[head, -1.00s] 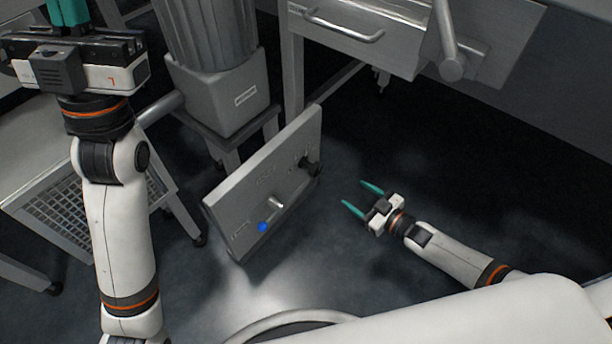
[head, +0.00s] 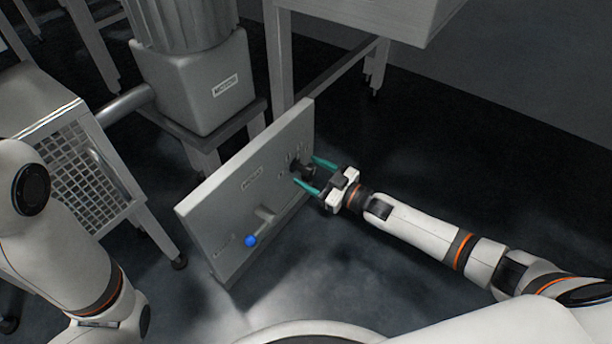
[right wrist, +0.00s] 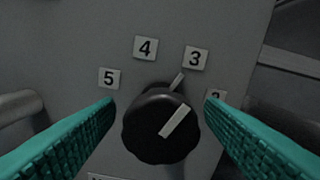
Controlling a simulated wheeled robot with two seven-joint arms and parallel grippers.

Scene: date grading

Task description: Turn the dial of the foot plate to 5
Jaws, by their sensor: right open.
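The foot plate (head: 215,205) is a grey upright panel standing at a slant in the middle of the head view. Its dial is a black scalloped knob (head: 309,180); it also fills the lower middle of the right wrist view (right wrist: 155,130). The dial's white pointer mark is turned up and right, towards the 3 label (right wrist: 195,58). The 4 label (right wrist: 146,47) and the 5 label (right wrist: 109,78) lie further left. My right gripper (head: 310,176) is open, its teal fingers on either side of the dial, with gaps visible. My left gripper is out of view.
A lever with a blue ball end (head: 251,240) sticks out of the plate, left of and below the dial. A grey machine housing (head: 205,85) stands behind the plate. A mesh-sided cart (head: 75,165) stands at the left. The floor right of the plate is clear.

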